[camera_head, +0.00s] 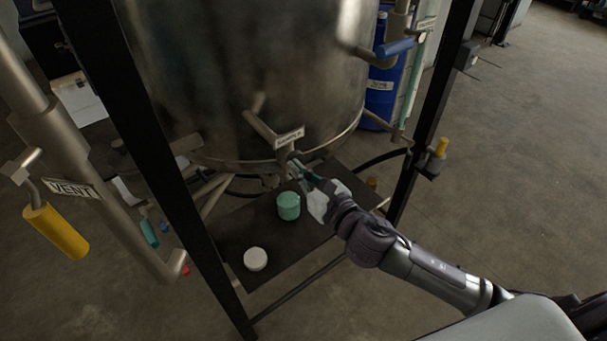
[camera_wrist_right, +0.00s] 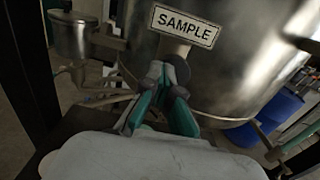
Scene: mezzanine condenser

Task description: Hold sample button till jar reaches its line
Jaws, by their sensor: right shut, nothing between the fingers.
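The SAMPLE label (camera_head: 289,137) hangs on a fitting at the lower front of a big steel vessel (camera_head: 250,70); the label also shows in the right wrist view (camera_wrist_right: 185,25). My right gripper (camera_head: 296,168) is shut and empty, with its fingertips at the sample fitting just below the label. The wrist view shows the fingers (camera_wrist_right: 165,85) against or very near the fitting; the button itself is hidden behind them. A teal jar (camera_head: 288,206) stands upright on the dark shelf (camera_head: 235,228) below the fitting. Its fill line cannot be made out. My left gripper is not in view.
A white round lid (camera_head: 255,259) lies on the shelf's front part. Black frame posts (camera_head: 420,120) stand left and right of the vessel. A VENT pipe (camera_head: 72,188) with a yellow handle (camera_head: 56,230) is at the left. A blue drum (camera_head: 381,95) stands behind.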

